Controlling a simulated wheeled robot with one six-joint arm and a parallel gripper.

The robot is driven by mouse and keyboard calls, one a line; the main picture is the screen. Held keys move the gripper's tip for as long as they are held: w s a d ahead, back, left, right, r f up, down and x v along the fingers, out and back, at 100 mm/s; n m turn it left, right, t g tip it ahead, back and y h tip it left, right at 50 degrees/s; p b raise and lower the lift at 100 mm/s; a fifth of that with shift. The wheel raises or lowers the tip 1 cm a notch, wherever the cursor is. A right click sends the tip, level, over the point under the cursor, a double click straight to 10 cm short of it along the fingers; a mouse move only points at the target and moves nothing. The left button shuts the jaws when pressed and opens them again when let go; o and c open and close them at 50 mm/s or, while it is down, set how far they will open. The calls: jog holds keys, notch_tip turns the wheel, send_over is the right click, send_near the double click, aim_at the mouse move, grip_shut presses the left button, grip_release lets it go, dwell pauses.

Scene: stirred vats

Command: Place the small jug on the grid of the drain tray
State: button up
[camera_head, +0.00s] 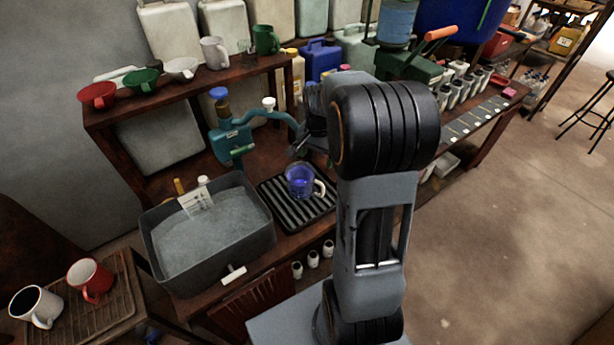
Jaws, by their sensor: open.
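A small see-through jug (299,182) with blue in it and a pale handle on its right stands upright on the black ribbed grid of the drain tray (283,213). The tray lies on the wooden bench, right of a grey basin. My gripper (299,147) is open, above and behind the jug and apart from it, near the teal tap. My own dark arm link hides part of the gripper and the area to its right.
A grey basin (161,266) with a white label stands left of the tray. A teal tap (231,137) rises behind it. A shelf above holds funnels, a grey mug (214,53) and a green jug (265,40). Two mugs stand on a rack at lower left.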

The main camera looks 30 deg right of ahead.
jog(key=s+a+r+n+t, duration=0.1)
jog(key=s+a+r+n, duration=0.2)
jog(key=s+a+n, duration=0.3)
jog(key=s+a+r+n+t, duration=0.2)
jog(key=s+a+n, duration=0.3)
jog(key=s+a, duration=0.3)
jog(key=shift+s+a+r+n+t, duration=0.3)
jog(key=shift+r+n, duration=0.1)
jog(key=shift+r, duration=0.3)
jog(key=shift+d, duration=0.1)
jog(key=shift+c, duration=0.2)
